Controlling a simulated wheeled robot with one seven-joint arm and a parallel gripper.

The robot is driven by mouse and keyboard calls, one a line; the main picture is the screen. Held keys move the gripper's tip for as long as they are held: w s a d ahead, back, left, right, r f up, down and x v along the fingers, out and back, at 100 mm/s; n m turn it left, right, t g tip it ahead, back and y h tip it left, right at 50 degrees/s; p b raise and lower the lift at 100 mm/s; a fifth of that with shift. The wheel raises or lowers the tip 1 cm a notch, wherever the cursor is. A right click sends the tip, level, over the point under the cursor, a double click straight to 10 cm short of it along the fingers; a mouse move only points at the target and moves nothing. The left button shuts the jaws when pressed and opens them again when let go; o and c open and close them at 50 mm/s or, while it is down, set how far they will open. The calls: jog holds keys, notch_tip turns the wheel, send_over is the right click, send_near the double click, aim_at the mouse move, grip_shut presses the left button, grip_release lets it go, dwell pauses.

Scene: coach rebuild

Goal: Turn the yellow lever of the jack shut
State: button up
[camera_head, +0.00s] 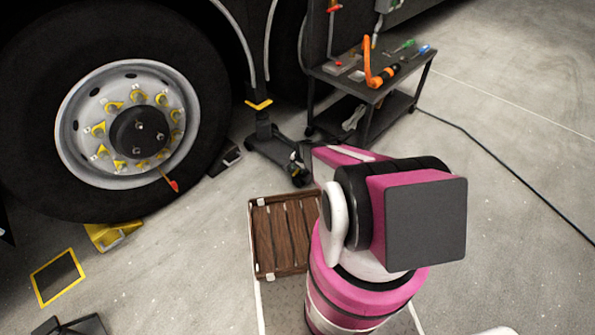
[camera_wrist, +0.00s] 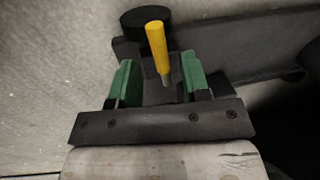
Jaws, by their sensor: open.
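The yellow lever (camera_wrist: 156,42) stands out from the dark jack (camera_wrist: 210,62) in the wrist view. My gripper (camera_wrist: 159,73) is open, with one green finger pad on each side of the lever's lower end. Gaps show between the lever and both pads, so no grip shows. I cannot tell how deep the lever sits between the pads. In the head view the black jack (camera_head: 268,142) stands on the floor right of the wheel. My arm hides its near end, and I cannot make out the lever or my fingers there.
A large wheel (camera_head: 128,125) fills the left, with a yellow chock (camera_head: 112,235) under it. A dark tool cart (camera_head: 345,108) stands behind the jack. A brown slatted crate (camera_head: 283,238) lies beside my arm. A cable (camera_head: 500,165) crosses the floor at right.

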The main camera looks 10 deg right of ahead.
notch_tip(320, 180, down, 2)
jog(key=shift+w+a+f, duration=0.1)
jog(key=shift+w+a, duration=0.05)
grip_shut()
